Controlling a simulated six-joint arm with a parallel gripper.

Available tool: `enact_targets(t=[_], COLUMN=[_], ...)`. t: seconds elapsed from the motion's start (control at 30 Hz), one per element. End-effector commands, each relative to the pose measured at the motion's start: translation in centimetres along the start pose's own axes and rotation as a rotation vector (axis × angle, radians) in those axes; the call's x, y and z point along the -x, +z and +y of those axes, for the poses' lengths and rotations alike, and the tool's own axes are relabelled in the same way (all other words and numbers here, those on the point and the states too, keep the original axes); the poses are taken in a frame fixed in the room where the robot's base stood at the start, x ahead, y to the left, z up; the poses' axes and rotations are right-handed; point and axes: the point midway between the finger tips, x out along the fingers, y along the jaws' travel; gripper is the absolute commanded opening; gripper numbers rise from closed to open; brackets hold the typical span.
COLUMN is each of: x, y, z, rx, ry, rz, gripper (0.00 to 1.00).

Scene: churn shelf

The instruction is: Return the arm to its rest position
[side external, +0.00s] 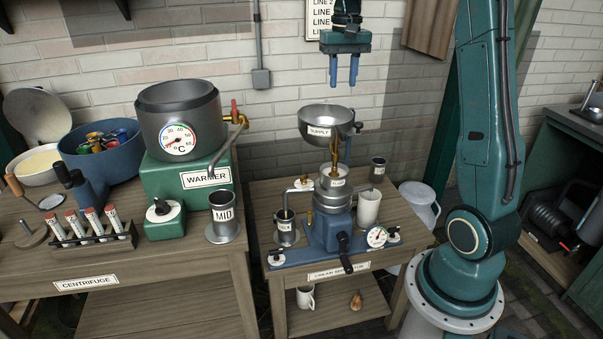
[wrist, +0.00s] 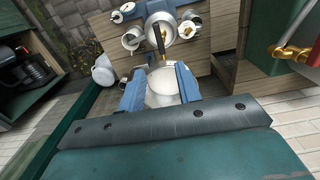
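My gripper (side external: 344,84) hangs in the air, pointing down, above the metal SUPPLY bowl (side external: 318,117) of the cream separator. Its two blue fingers are apart with nothing visible between them at the tips. In the wrist view my gripper (wrist: 159,82) also shows its fingers spread, with the bowl (wrist: 162,98) seen below and between them. The separator's blue body (side external: 330,231) stands on the smaller wooden table.
A grey WARMER pot (side external: 180,108) with a brass tap (side external: 238,120) stands on a green block at left. A MID cup (side external: 223,215), tube rack (side external: 93,238) and blue basin (side external: 103,158) share that table. Air around my gripper looks clear.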

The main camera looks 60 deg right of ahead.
Motion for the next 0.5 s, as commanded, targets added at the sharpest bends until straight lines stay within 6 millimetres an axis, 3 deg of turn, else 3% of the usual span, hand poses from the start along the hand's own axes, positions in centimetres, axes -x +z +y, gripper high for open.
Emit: enact_targets(t=[0.5], x=[1.02], y=[0.04], z=[0.00], rx=[0.000], ry=[0.000], rz=[0.000], gripper=[0.34])
